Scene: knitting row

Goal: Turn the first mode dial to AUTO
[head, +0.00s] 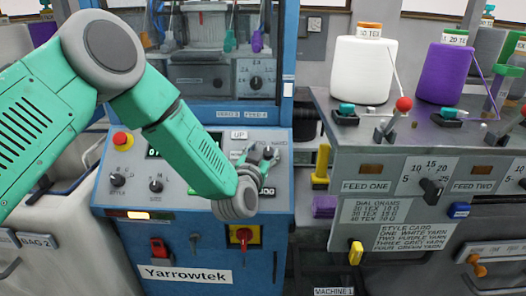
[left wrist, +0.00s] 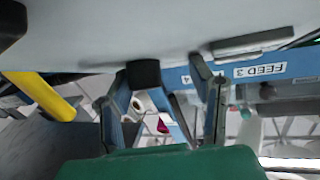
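In the head view, the left gripper (head: 262,158) is at the upper right of the blue Yarrowtek machine's grey panel (head: 208,160), below the UP label. Its fingers hide part of the panel there. In the left wrist view, the gripper (left wrist: 165,100) has its fingers apart, close to a pale surface. A black knob-like block (left wrist: 143,74) juts from that surface between the fingers, nearer the left one. I cannot see its pointer or markings. No dial position marked AUTO is readable. My right gripper is not in view.
The panel carries two small black dials, one on the left (head: 117,180) and one beside it (head: 156,186), and a red button (head: 122,140). A red switch (head: 243,235) sits below my wrist. The FEED ONE dial (head: 432,188) and a white cone (head: 362,70) are right.

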